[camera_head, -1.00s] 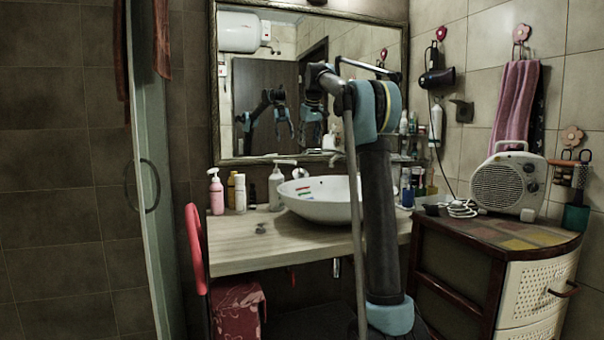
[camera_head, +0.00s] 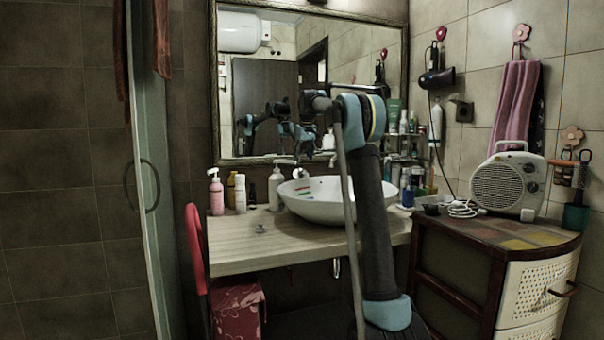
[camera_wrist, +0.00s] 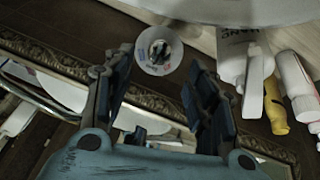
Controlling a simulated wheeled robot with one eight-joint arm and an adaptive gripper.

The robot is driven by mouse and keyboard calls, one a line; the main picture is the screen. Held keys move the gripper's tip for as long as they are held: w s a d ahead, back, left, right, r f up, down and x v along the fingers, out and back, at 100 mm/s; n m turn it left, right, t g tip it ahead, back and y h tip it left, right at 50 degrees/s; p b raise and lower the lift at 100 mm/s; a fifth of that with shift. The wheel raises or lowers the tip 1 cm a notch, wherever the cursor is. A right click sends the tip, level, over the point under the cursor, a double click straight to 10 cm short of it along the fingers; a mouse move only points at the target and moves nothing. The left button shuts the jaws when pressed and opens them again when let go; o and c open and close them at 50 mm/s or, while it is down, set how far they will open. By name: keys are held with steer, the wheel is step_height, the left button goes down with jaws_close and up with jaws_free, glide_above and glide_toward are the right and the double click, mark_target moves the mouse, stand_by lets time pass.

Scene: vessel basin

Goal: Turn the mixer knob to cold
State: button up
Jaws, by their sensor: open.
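The mixer knob (camera_wrist: 158,42) is a round white disc with small red and blue marks and a dark centre, on the wall in the wrist view. It also shows small and pale above the basin's left side in the head view (camera_head: 300,173). My gripper (camera_wrist: 155,73) is open and empty, its two dark fingers on either side of the line to the knob, apparently short of it. I cannot tell the exact gap or see the knob's pointer clearly. In the head view my arm reaches toward the mirror, and the gripper is hard to separate from its reflection.
The white basin (camera_head: 312,212) stands on the wooden counter (camera_head: 235,246). The framed mirror (camera_head: 270,80) hangs behind. A heater (camera_head: 508,184) sits on the right cabinet.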

mark_target(302, 170)
steer(key=x, duration=0.8)
steer(key=shift+s, duration=0.1)
steer(key=shift+c, duration=0.3)
steer(key=c, duration=1)
